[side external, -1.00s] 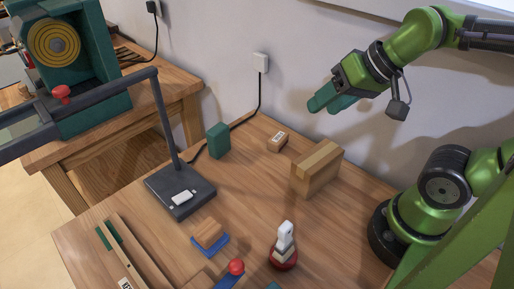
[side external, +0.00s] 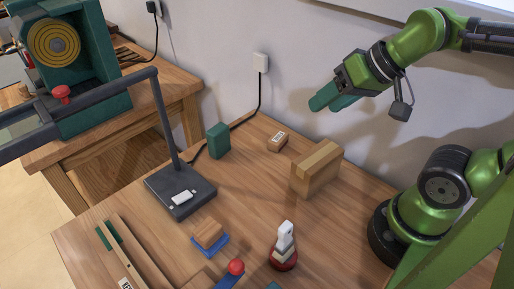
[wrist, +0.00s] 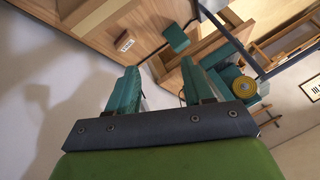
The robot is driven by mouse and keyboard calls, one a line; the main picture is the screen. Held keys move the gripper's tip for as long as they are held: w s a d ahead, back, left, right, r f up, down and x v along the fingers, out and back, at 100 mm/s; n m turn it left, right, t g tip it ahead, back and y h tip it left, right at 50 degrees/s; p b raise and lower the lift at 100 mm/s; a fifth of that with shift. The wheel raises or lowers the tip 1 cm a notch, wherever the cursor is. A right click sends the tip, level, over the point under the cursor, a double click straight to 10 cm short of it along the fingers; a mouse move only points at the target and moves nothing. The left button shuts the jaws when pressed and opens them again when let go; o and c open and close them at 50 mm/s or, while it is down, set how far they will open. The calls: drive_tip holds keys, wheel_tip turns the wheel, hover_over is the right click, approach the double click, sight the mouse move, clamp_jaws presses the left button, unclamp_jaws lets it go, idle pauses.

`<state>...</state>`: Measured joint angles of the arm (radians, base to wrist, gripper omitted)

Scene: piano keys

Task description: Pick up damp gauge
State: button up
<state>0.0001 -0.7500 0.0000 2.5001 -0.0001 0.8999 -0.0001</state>
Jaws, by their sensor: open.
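I cannot tell for sure which object is the damp gauge; no readable label names it. A small brown box with a white label (side external: 278,141) lies near the wall, and shows in the wrist view (wrist: 124,42). A white-topped piece on a round red base (side external: 284,247) stands at the front of the bench. My gripper (side external: 322,101) is open and empty, held high above the right side of the bench near the wall. Its teal fingers (wrist: 159,80) stand apart in the wrist view, with nothing between them.
A teal block (side external: 218,141), a dark lamp base (side external: 180,190), a wooden block on blue (side external: 209,236) and a red-knobbed blue tool (side external: 235,270) occupy the bench (side external: 125,205). A green machine (side external: 90,70) stands on another table.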

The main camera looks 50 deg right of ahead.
drive_tip(key=o, duration=0.8)
drive_tip(key=shift+c, duration=0.2)
drive_tip(key=n+g+h, duration=0.2)
drive_tip(key=n+g, duration=0.3)
drive_tip(key=g, duration=0.2)
hover_over(219, 139)
drive_tip(key=d, duration=0.2)
wheel_tip(219, 139, down, 7)
drive_tip(key=w+r, duration=0.2)
wheel_tip(219, 139, down, 12)
drive_tip(key=shift+s+a+r, duration=0.15)
drive_tip(key=shift+r, duration=0.05)
drive_tip(key=shift+a+f, duration=0.15)
drive_tip(key=shift+f, duration=1.25)
drive_tip(key=shift+a+f, duration=0.1)
drive_tip(key=shift+f, duration=1.25)
